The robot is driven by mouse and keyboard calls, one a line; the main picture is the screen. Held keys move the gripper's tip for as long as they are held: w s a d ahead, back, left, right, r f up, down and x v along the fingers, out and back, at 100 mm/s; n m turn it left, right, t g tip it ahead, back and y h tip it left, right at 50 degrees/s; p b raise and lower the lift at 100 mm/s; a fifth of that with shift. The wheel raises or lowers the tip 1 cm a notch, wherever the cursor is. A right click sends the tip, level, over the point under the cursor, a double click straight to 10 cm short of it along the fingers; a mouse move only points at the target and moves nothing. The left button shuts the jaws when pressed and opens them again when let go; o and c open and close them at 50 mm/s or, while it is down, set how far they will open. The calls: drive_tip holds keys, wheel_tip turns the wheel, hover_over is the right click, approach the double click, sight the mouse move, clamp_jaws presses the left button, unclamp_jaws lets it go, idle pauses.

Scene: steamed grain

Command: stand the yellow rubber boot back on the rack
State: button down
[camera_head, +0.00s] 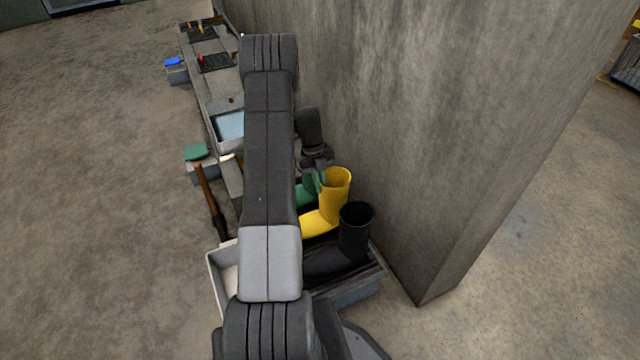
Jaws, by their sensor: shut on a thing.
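The yellow rubber boot (336,200) stands upright, its toe towards the lower left and partly behind my arm. My gripper (320,174) is at the far left side of the boot's top rim and looks shut on it; the fingertips are small and partly hidden. The rack (376,262) is a low grey stand at the foot of the wall, mostly covered by boots and my arm. I cannot tell whether the yellow boot's sole touches it.
A black boot (354,235) stands just in front of the yellow one, and a green boot (304,192) is just behind it. A pale tray (218,285) lies at left. A concrete wall (440,120) rises close on the right. Open floor lies left.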

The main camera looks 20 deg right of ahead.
drive_tip(key=shift+f, duration=0.4)
drive_tip(key=c, duration=1.5)
unclamp_jaws()
drive_tip(key=shift+f, duration=0.1)
drive_tip(key=p+v, duration=0.2)
drive_tip(key=v, duration=1.2)
drive_tip(key=shift+s+p, duration=0.1)
drive_tip(key=shift+p, duration=0.3)
